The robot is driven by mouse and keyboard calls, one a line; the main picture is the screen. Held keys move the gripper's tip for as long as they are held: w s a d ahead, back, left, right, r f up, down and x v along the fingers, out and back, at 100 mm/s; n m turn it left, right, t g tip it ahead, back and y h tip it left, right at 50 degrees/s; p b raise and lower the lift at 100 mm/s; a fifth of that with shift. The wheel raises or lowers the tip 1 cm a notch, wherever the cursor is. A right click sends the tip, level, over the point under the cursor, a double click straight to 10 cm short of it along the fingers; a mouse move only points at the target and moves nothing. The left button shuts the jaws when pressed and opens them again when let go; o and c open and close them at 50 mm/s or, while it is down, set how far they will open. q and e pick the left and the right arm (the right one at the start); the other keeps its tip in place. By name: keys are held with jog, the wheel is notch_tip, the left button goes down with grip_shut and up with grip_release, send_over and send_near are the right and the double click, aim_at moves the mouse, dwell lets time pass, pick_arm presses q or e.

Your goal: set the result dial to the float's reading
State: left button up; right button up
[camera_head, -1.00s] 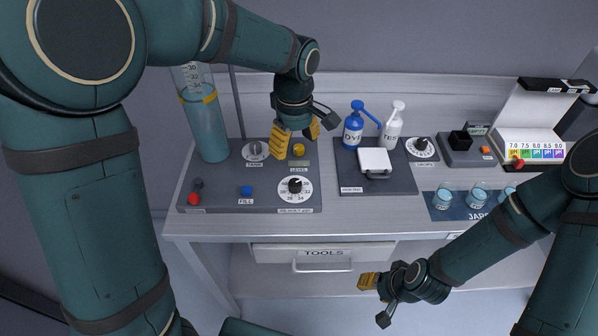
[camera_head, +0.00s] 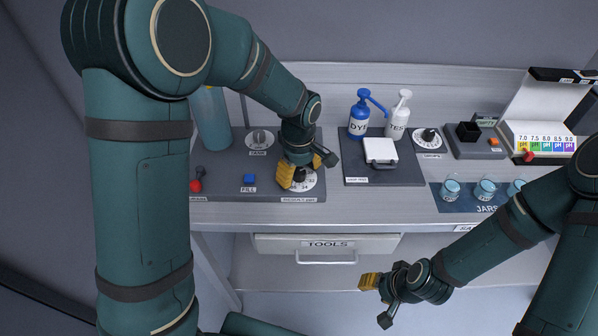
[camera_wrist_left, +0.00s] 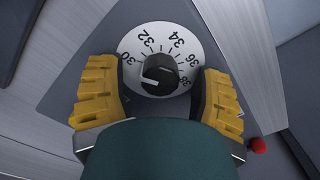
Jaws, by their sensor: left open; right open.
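The result dial (camera_head: 310,181) is a black knob on a white round scale, on the grey panel at the left of the bench. In the left wrist view the knob (camera_wrist_left: 160,74) stands between my fingers, with the numbers 30, 32, 34, 36 and 38 around it. Its pale pointer line lies toward the lower left, below the 30. My left gripper (camera_head: 299,176) is open, its yellow fingers on either side of the knob, apart from it. The float column (camera_head: 213,122) is partly hidden behind my left arm; its reading is not visible. My right gripper (camera_head: 384,284) is open and empty before the bench.
On the panel are a blue fill button (camera_head: 249,180), a red knob (camera_head: 196,185) and a tank dial (camera_head: 259,138). A blue dye bottle (camera_head: 359,124) and a white bottle (camera_head: 398,115) stand at the back. Jars (camera_head: 485,188) stand at the right.

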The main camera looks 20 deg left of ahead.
pick_arm(q)
grip_shut()
